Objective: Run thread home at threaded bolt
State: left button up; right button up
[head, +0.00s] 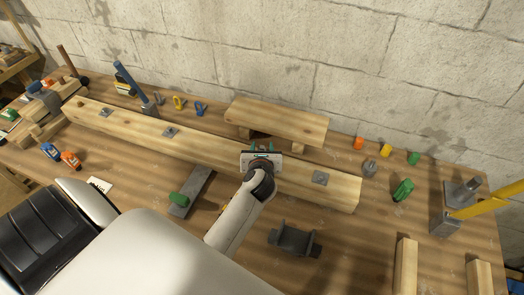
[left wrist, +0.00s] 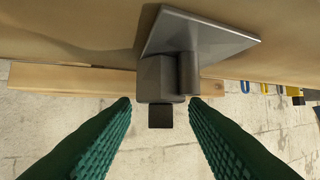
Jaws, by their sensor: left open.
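The wooden beam (head: 120,125) lies across the workbench with several small grey plates on it. My left gripper (head: 262,148) is over the beam, right of its middle; its green fingers point toward the wall. In the left wrist view, the open green fingers (left wrist: 160,112) stand on either side of a grey blocky metal fitting (left wrist: 155,78) with a dark square end (left wrist: 161,116). A short grey cylinder (left wrist: 189,74) and a flat grey plate (left wrist: 205,42) adjoin it. The fingers appear apart from the fitting. I cannot see any thread. My right gripper is not in view.
A raised wooden board (head: 277,120) stands behind the beam near the block wall (head: 300,50). A blue-handled tool (head: 130,82), a green item (head: 403,190) and a dark bracket (head: 294,241) stand around. A yellow bar (head: 487,203) is at right.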

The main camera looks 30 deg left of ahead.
pick_arm(q)
jog(key=shift+x, duration=1.2)
jog(key=shift+w+a+f, duration=0.1)
jog(key=shift+c, duration=1)
grip_shut()
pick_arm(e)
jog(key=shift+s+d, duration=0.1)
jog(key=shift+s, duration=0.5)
pick_arm(q)
notch_tip(320, 180, up, 10)
jog(key=p, duration=0.1)
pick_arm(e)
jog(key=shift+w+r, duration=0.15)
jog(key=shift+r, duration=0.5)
